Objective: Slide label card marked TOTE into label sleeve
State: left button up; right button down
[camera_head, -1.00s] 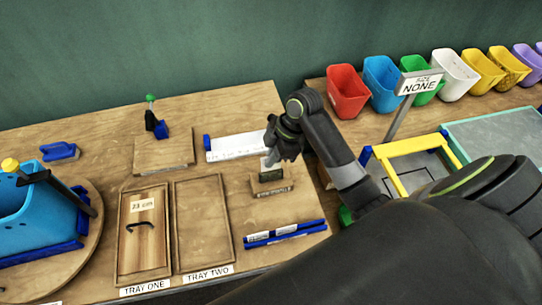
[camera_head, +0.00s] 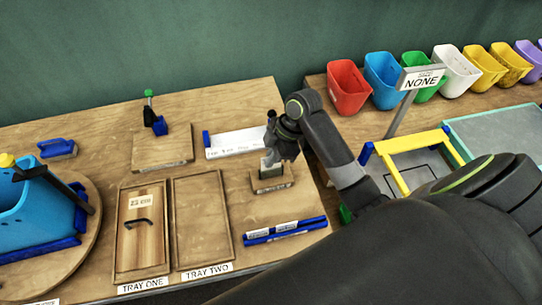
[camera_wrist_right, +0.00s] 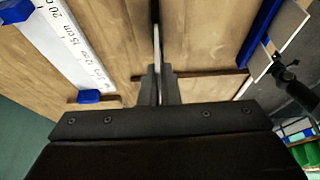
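My right gripper (camera_head: 272,157) is over a small wooden block (camera_head: 270,187) near the table's right side. In the right wrist view its fingers (camera_wrist_right: 158,88) are closed on a thin pale card (camera_wrist_right: 157,45), seen edge-on. In the head view, a pale piece shows under the fingertips, beside a dark upright piece (camera_head: 271,171) on the block. The word on the card cannot be read. I cannot tell whether the card touches the dark piece, or whether that piece is the label sleeve. My left gripper is not in view.
A white ruler strip (camera_head: 236,144) lies behind the block. Blue bars with white labels (camera_head: 285,231) lie in front. Tray two (camera_head: 205,267) is empty; tray one (camera_head: 121,272) has a handled lid. A blue tote (camera_head: 22,210) stands at left. A sign post (camera_head: 401,113) rises at right.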

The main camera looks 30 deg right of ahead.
jog(key=shift+f+b, duration=0.5)
jog(key=shift+f, duration=0.4)
jog(key=c, duration=1.6)
grip_release()
jog(key=b+v, duration=0.1)
jog(key=v, duration=1.6)
jog(key=shift+s+d+r, duration=0.1)
jog(key=shift+d, duration=0.05)
jog(key=shift+s, duration=0.1)
